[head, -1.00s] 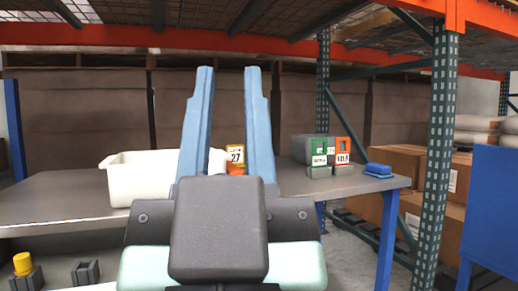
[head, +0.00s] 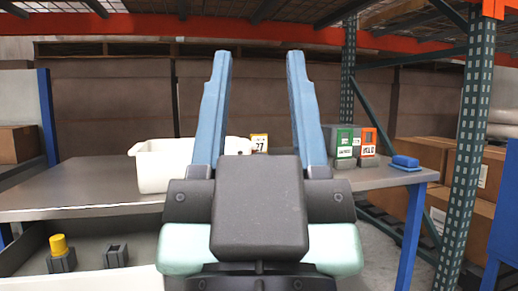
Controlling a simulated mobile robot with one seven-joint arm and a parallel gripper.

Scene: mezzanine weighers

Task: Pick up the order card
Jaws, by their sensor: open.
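The order card (head: 259,143) is a small upright card with a yellow border and the number 27. It stands on the far part of the grey table, and its lower part is hidden behind my gripper. My gripper (head: 258,55) has two long blue fingers spread wide apart and nothing between them up close. In the picture the card appears between the fingers, but it is farther away and not touched.
A white bin (head: 165,166) stands on the table (head: 80,187) left of my gripper. Green-framed (head: 344,142) and orange-framed (head: 368,142) cards stand at right, near a blue block (head: 405,162). A rack post (head: 470,150) rises at right.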

